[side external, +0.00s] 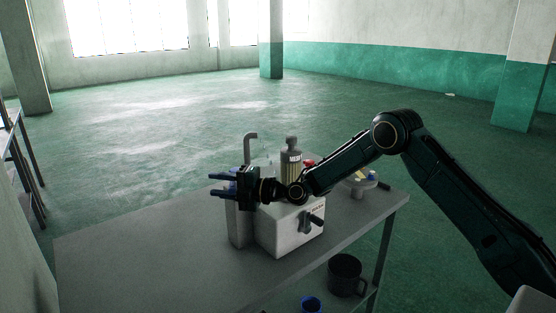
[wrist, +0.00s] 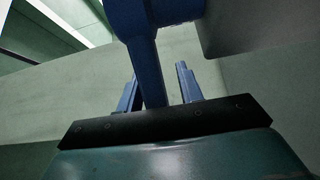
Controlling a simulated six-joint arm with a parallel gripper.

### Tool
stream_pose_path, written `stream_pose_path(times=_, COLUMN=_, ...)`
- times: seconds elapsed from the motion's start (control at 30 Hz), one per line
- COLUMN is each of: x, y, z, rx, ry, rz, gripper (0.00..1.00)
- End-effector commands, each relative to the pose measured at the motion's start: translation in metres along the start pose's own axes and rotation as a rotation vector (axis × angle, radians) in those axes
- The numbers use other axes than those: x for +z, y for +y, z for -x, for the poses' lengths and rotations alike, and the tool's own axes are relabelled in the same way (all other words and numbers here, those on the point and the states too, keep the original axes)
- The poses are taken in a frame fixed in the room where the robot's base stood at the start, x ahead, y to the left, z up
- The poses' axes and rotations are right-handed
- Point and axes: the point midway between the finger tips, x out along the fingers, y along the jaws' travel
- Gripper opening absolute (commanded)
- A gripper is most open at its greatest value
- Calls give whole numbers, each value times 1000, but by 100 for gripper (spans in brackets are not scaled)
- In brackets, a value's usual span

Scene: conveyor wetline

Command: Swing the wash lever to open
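My gripper (side external: 213,184) is at the left of the white box (side external: 285,235) in the side view, its two blue fingers spread apart and pointing left. In the wrist view a blue lever-like bar (wrist: 150,60) comes down from a wider blue part at the top and passes between the fingers of my gripper (wrist: 157,73). It lies nearer the left finger, with a gap to the right one. Its lower end is hidden behind the gripper body, and contact cannot be told. A black handle (side external: 315,219) sits on the front of the white box; its label is too small to read.
A grey gooseneck tap (side external: 250,138) and a labelled bottle (side external: 291,167) stand behind my wrist. A dish (side external: 360,188) with a yellow piece is at the right. The left of the grey table (side external: 130,255) is clear. A dark mug (side external: 345,277) stands on the lower shelf.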

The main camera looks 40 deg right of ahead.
Motion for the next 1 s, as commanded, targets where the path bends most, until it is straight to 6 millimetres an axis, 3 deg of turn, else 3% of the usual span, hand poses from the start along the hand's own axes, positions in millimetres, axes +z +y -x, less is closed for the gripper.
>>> stream_pose_path(times=1.0, x=8, y=1, z=-22, rx=1, ry=-318, rz=0, gripper=36)
